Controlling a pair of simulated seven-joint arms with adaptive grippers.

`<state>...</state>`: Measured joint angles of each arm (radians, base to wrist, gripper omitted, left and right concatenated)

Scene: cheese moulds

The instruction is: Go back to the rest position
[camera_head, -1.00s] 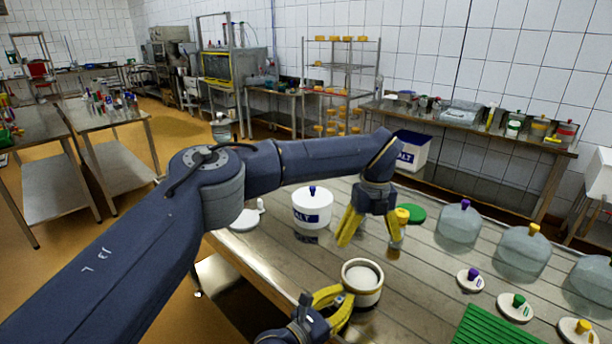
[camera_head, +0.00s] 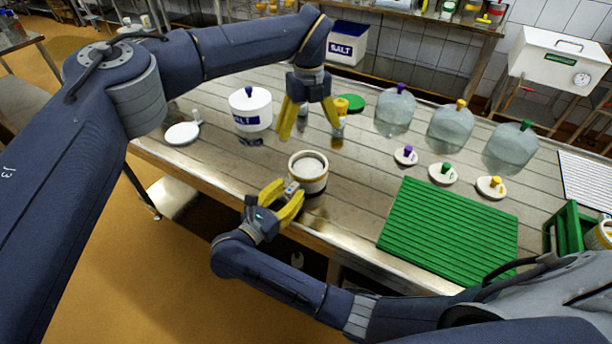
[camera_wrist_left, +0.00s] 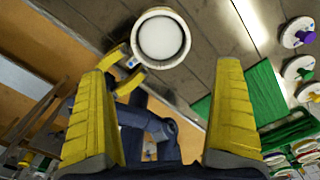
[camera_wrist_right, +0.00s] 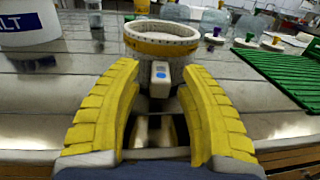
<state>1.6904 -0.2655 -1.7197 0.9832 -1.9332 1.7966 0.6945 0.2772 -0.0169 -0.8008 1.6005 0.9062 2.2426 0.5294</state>
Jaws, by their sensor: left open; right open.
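A round cream mould (camera_head: 308,183) with white contents stands near the table's front edge. It also shows in the left wrist view (camera_wrist_left: 161,60) and the right wrist view (camera_wrist_right: 160,45). My right gripper (camera_head: 287,192) is open just in front of it. My left gripper (camera_head: 309,130) is open and empty, pointing down above the table behind the mould.
A white salt pot (camera_head: 250,112) stands left of the left gripper, and a yellow-topped item (camera_head: 340,106) is close to its right finger. Clear domes (camera_head: 450,128), small lids (camera_head: 443,174) and a green ribbed mat (camera_head: 450,232) lie to the right.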

